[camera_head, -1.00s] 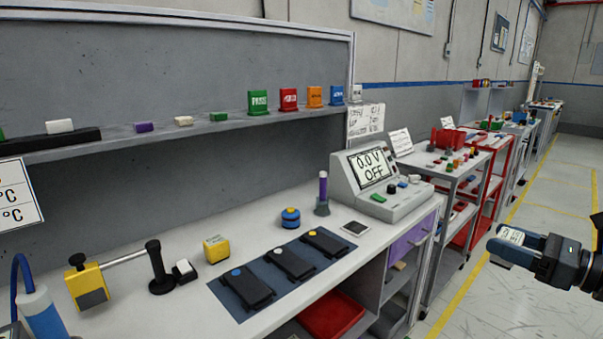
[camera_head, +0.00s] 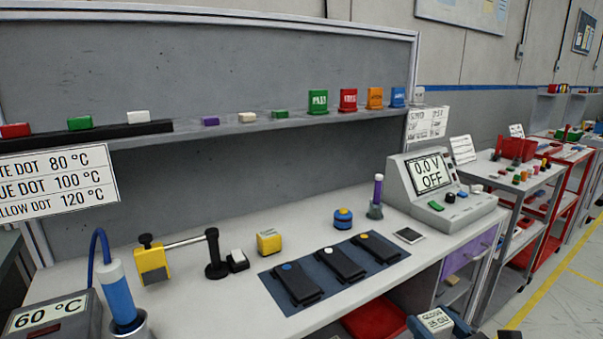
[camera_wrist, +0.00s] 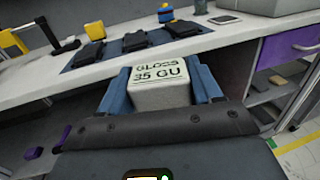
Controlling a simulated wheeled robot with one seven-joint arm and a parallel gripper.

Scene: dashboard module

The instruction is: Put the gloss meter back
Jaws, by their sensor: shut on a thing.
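The gloss meter (camera_wrist: 160,88) is a pale grey block labelled "GLOSS 35 GU". In the wrist view my gripper (camera_wrist: 161,90) is shut on it, with a blue finger on each side. In the head view the gloss meter (camera_head: 436,320) and my gripper (camera_head: 440,324) are at the bottom edge, partly cut off. They are in front of the bench (camera_head: 215,300), near its front edge. The underside of the gloss meter is hidden.
A blue mat (camera_head: 370,266) with several black units lies on the bench. A yellow block (camera_head: 269,242), a blue puck (camera_head: 343,218) and a dark flat square (camera_head: 409,236) stand nearby. The power supply (camera_head: 440,190) is at the right end. A shelf (camera_head: 300,122) runs behind.

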